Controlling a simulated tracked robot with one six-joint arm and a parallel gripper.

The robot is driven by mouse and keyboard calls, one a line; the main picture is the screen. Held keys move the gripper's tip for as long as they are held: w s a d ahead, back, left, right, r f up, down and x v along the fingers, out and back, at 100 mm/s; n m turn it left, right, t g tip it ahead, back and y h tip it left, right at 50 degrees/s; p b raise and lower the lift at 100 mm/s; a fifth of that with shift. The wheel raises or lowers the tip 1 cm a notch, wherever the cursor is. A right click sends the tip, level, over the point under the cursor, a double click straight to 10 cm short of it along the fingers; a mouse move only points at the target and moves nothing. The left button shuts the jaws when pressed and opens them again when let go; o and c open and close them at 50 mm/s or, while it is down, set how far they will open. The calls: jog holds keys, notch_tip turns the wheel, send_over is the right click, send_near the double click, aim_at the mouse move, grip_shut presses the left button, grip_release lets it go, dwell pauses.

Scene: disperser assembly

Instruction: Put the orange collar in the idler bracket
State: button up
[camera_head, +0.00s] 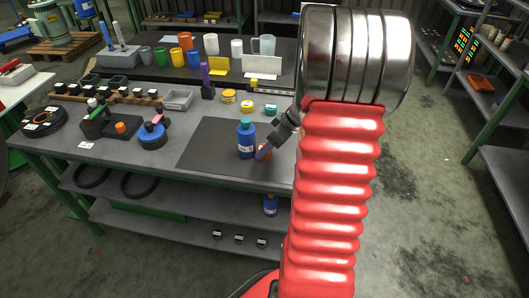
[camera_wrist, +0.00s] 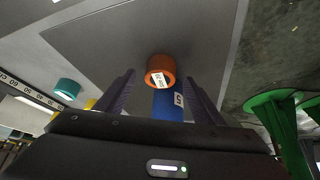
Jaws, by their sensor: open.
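The orange collar (camera_wrist: 160,66) is in the wrist view with a white label on it, between and slightly beyond my two purple fingertips. In the head view the orange collar (camera_head: 266,154) shows partly beside the blue bottle, mostly behind a finger. My gripper (camera_wrist: 160,77) is open, with a gap to the collar on each side; it also shows in the head view (camera_head: 264,151) low over the dark mat. A dark bracket-like fixture (camera_head: 95,127) stands on the left of the bench with a small orange part (camera_head: 121,127) on it; I cannot tell whether it is the idler bracket.
The blue bottle (camera_head: 247,142) stands close left of my gripper in the head view; a blue cylinder (camera_wrist: 167,105) shows beside the collar in the wrist view. Small yellow and teal round parts (camera_head: 270,109) stand behind. The mat's left part (camera_head: 208,146) is clear.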

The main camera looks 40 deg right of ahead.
jog(key=shift+x, duration=0.75)
jog(key=shift+c, duration=0.3)
grip_shut()
jog(key=shift+r, duration=0.15)
notch_tip(320, 180, up, 18)
dwell(0.8)
jog(key=shift+s+a, duration=0.1)
dwell(0.7)
